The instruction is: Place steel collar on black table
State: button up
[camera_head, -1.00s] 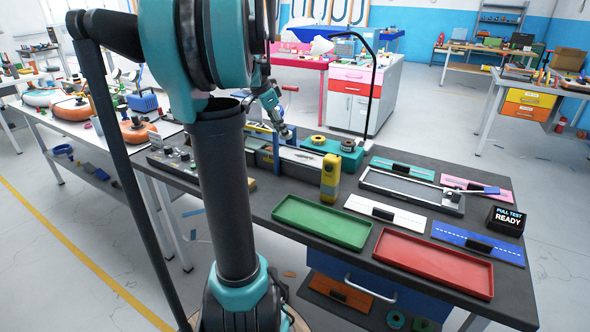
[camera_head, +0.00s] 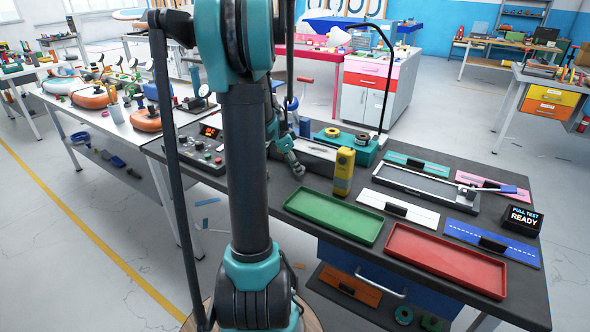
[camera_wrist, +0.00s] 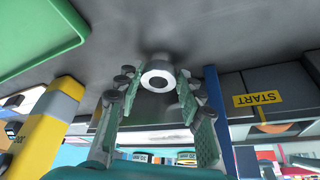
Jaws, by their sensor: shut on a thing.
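In the head view my gripper (camera_head: 295,168) is low over the table, left of the yellow device, and the collar is too small to make out.
A yellow upright device (camera_head: 343,172) stands close to the right of my gripper. A green tray (camera_head: 334,217) and a red tray (camera_head: 445,260) lie nearer the front. A teal block (camera_head: 350,148) with rings stands behind.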

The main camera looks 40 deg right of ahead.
jog(key=shift+f, duration=0.65)
jog(key=o, duration=1.2)
jog(key=v, duration=1.2)
jog(key=a+f+n+t+y, duration=0.1)
jog(key=a+f+n+t, duration=0.3)
jog(key=a, duration=0.6)
jog(key=a+f+n+g+y, duration=0.1)
jog(key=a+f+n, duration=0.1)
jog(key=a+n, duration=0.7)
jog(key=s+a+f+n+t+y, duration=0.1)
jog(key=s+a+f+n, duration=0.3)
jog(key=a, duration=0.5)
jog(key=s+a+f+n+t+y, duration=0.1)
jog(key=s+a+f+n, duration=0.2)
jog(key=a, duration=0.5)
jog(key=shift+s+a+f+n+t, duration=0.35)
jog(key=shift+s+n, duration=0.45)
jog(key=shift+s, duration=0.4)
